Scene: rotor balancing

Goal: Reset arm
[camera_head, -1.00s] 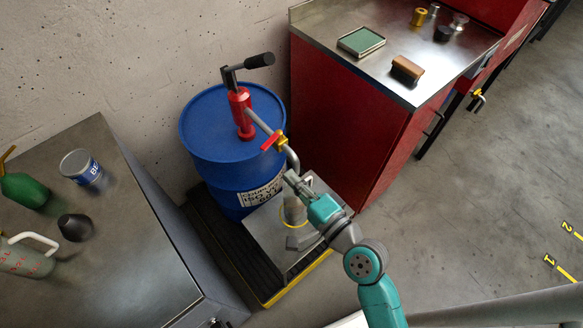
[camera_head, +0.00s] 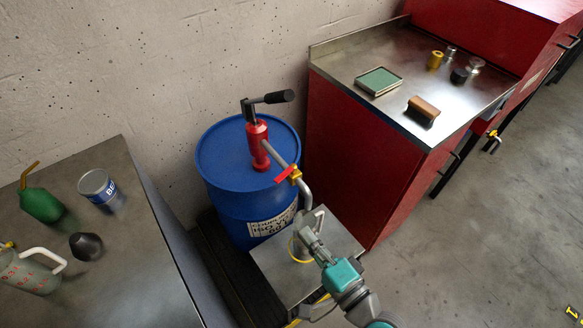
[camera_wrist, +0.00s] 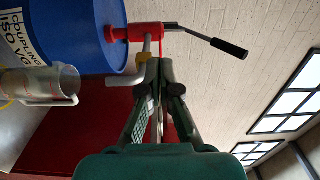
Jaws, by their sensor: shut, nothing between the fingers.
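My gripper (camera_head: 306,233) is shut and empty. In the head view it appears in front of the clear jug (camera_head: 300,251) below the drum pump's spout (camera_head: 307,200). In the wrist view my gripper's fingers (camera_wrist: 160,66) meet at the tips. The jug (camera_wrist: 50,86) shows there to their left, apart from them. The red hand pump (camera_head: 258,147) stands on the blue drum (camera_head: 220,165); its black handle (camera_wrist: 229,47) also shows in the wrist view. My gripper partly hides the jug in the head view.
A red cabinet (camera_head: 350,155) at right bears small items. Floor at right is clear.

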